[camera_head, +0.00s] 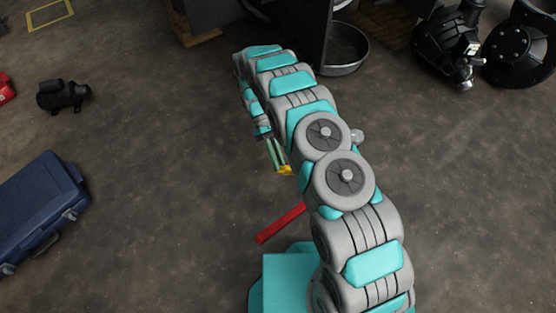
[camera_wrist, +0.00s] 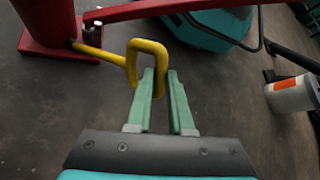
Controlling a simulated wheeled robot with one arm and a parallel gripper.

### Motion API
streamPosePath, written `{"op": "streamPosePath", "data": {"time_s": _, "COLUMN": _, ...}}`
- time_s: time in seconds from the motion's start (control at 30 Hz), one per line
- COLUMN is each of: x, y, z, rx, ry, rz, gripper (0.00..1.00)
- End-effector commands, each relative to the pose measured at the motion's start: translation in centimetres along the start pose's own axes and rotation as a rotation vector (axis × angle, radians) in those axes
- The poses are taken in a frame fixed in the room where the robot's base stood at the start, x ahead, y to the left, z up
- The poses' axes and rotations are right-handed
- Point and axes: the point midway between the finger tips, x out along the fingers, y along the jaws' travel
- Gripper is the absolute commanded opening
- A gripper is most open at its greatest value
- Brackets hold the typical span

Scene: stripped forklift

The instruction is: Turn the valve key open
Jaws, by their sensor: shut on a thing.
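The valve key is a yellow bent bar with a loop-like handle (camera_wrist: 132,62), joined low on a red post (camera_wrist: 50,30) at the left of the wrist view. My gripper (camera_wrist: 160,75) has two pale green fingers, one on each side of the handle's right-hand bar, and is shut on it. In the head view my gripper (camera_head: 277,156) points down beside my arm, with a small part of the yellow key (camera_head: 286,170) at its tips. My arm hides the rest of the key and the post there.
A red beam (camera_head: 281,222) runs low beside my base. A white bucket (camera_wrist: 292,93) with an orange label stands at right in the wrist view. A blue case (camera_head: 35,210) and dark motor-like part (camera_head: 63,95) lie left; a metal pan (camera_head: 345,50) sits behind. Floor between is clear.

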Motion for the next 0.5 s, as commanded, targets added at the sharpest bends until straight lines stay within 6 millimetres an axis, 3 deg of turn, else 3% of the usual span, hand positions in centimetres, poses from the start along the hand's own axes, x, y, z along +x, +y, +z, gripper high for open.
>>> {"op": "streamPosePath", "data": {"time_s": 0.37, "x": 0.17, "y": -0.11, "z": -0.03, "rx": -0.003, "ry": -0.007, "rz": -0.004, "gripper": 0.00}}
{"op": "streamPosePath", "data": {"time_s": 0.4, "x": 0.18, "y": -0.11, "z": -0.03, "rx": -0.003, "ry": -0.007, "rz": -0.004, "gripper": 0.22}}
{"op": "streamPosePath", "data": {"time_s": 0.5, "x": 0.15, "y": -0.09, "z": -0.03, "rx": -0.003, "ry": -0.006, "rz": -0.003, "gripper": 0.33}}
